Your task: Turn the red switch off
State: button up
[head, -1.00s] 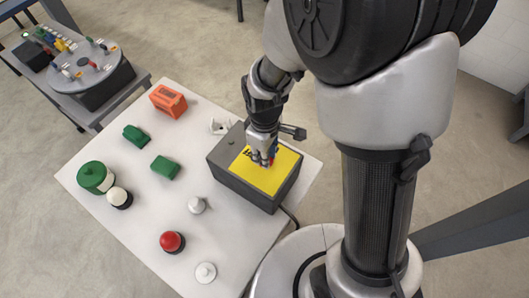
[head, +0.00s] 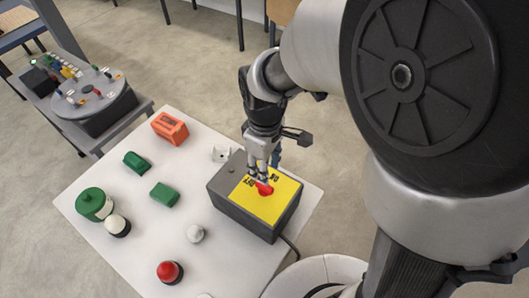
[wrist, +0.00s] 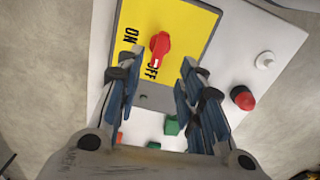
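The red switch (head: 265,189) is a rotary knob on the yellow panel (head: 280,208) on top of a dark grey box (head: 235,210). In the wrist view the knob (wrist: 160,46) shows clearly, its white-marked end pointing at the OFF label (wrist: 152,70). The ON label (wrist: 130,36) is to the left. My gripper (head: 260,177) points down just over the panel, close to the knob, partly hiding the labels. In the wrist view its fingers (wrist: 158,72) are spread apart with nothing between them; I cannot tell whether a fingertip touches the knob.
The white table (head: 140,225) also holds a red button (head: 169,271), a white knob (head: 195,233), green blocks (head: 164,195), a green round piece (head: 94,204) and an orange block (head: 169,127). A cable leaves the box. A second cart (head: 130,115) stands at upper left.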

jog(key=shift+r, duration=1.65)
jog(key=s+d+r+m+t, duration=0.4)
jog(key=s+d+r+m, duration=0.6)
jog(key=s, duration=0.3)
jog(key=shift+s+d+r+m+t, duration=0.3)
jog(key=shift+d+r+m, duration=0.1)
jog(key=shift+d+m, duration=0.15)
